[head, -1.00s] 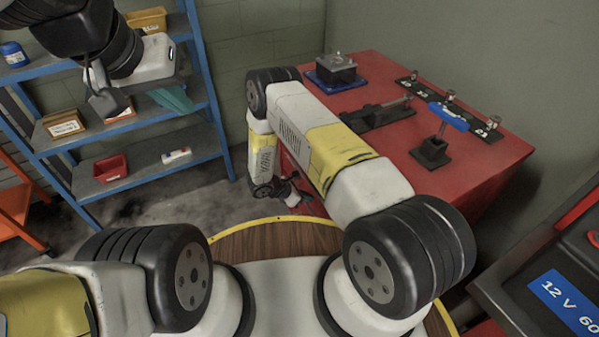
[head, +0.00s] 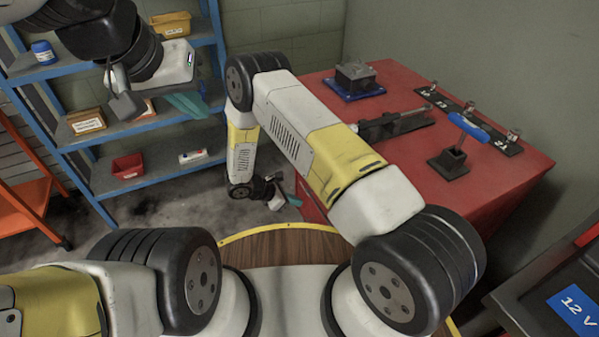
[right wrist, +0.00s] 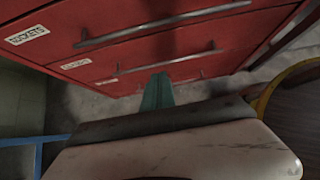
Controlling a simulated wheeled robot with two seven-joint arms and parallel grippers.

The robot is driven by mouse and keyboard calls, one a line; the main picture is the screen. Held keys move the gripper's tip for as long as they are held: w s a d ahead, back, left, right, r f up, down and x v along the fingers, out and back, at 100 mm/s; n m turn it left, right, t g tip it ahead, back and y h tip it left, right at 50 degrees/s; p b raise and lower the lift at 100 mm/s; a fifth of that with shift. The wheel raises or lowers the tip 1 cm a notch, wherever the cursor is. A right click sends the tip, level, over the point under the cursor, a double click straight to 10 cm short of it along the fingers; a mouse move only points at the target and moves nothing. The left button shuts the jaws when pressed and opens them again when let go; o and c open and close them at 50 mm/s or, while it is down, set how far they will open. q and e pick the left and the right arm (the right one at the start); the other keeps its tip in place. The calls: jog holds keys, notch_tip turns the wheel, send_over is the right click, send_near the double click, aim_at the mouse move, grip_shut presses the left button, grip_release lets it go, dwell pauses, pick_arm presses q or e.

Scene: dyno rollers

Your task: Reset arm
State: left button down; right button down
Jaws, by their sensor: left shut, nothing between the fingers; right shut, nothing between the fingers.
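My left gripper (head: 187,104) is at the upper left of the head view, in front of the blue shelf. Its teal fingers are shut with nothing in them. My right arm reaches over the front left of the red drawer cabinet (head: 520,180), and its forearm hangs down beside it. My right gripper (head: 288,200) is low by the cabinet's left side, small and partly hidden by the wrist. In the right wrist view its teal fingers (right wrist: 157,92) are together and empty, in front of the cabinet's drawers (right wrist: 150,45).
The blue shelf (head: 150,126) holds several bins, including a red bin (head: 127,166). On the cabinet top are a vise-like block on a blue base (head: 354,80), a blue-handled tool (head: 466,126) on a stand, and a black rack (head: 470,122). Grey floor (head: 180,210) lies open between shelf and cabinet.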

jog(key=shift+s+a+r, duration=0.1)
jog(key=shift+a, duration=0.05)
jog(key=d+r+m+g+y, duration=0.1)
jog(key=d+r+m, duration=0.2)
jog(key=r, duration=0.7)
jog(key=d+r+m+g+y, duration=0.15)
jog(key=r+m, duration=0.25)
jog(key=r, duration=0.5)
jog(key=d+r+m+y, duration=0.1)
jog(key=d+r+m, duration=0.2)
jog(key=r, duration=0.7)
jog(key=s+d+r+m+t+y, duration=0.2)
jog(key=s+r+m, duration=0.4)
jog(key=s+r, duration=0.4)
jog(key=s+d+r+m+t+y, duration=0.2)
jog(key=s+r+m+y, duration=0.3)
jog(key=s+r, duration=0.5)
jog(key=shift+s+d+r+m+t, duration=0.25)
jog(key=shift+d+r+m+t, duration=0.15)
jog(key=shift+r+t, duration=0.3)
